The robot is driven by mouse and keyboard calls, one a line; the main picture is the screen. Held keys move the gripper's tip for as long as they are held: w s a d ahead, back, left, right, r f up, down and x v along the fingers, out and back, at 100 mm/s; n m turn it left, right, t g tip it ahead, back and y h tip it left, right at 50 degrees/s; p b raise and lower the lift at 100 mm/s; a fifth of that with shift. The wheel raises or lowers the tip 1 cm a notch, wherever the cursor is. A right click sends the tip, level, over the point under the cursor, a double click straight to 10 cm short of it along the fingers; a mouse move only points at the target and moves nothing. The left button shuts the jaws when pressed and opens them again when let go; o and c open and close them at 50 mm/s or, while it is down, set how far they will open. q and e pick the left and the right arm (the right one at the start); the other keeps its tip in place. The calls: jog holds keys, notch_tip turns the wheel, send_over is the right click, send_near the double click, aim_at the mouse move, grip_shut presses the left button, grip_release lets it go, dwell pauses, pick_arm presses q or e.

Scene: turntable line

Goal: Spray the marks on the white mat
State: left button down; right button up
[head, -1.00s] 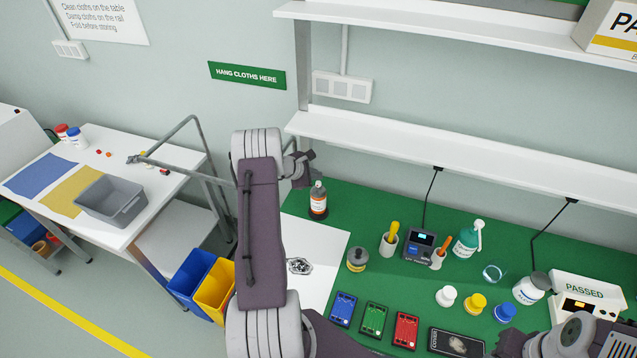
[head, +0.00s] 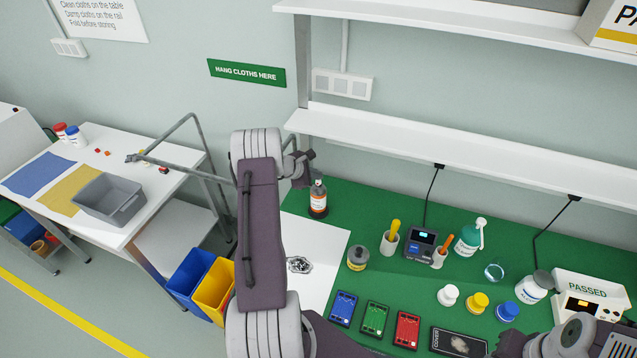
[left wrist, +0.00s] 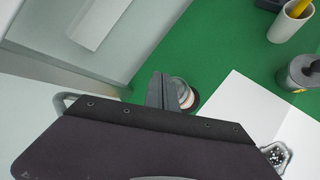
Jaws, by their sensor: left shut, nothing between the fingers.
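The white mat (head: 330,240) lies at the left of the green bench, partly hidden by my left arm. An amber bottle (head: 318,200) with a white and orange label stands behind the mat. My left gripper (head: 306,162) is shut and empty, just above and behind the bottle's top. In the left wrist view, the fingers (left wrist: 163,92) partly cover the bottle (left wrist: 186,97); contact cannot be told. Dark parts of my right gripper (head: 511,343) show at the lower right, fingers unclear.
A grey-lidded jar (head: 357,258) stands right of the mat. A green-white bottle with a spout (head: 468,238), tool cups and coloured boxes (head: 375,318) fill the bench's middle. A white shelf (head: 450,160) overhangs the back. Blue and yellow bins (head: 213,290) stand left of the bench.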

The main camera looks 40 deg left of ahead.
aim_at(316, 184)
pick_arm(q)
jog(key=shift+f+b, duration=0.2)
jog(key=shift+b, duration=0.1)
dwell(0.5)
jog(key=shift+r+p, duration=0.3)
jog(key=shift+r, duration=0.4)
notch_tip(316, 184, up, 6)
jog(key=p, duration=0.3)
jog(key=shift+p, duration=0.3)
dwell(0.4)
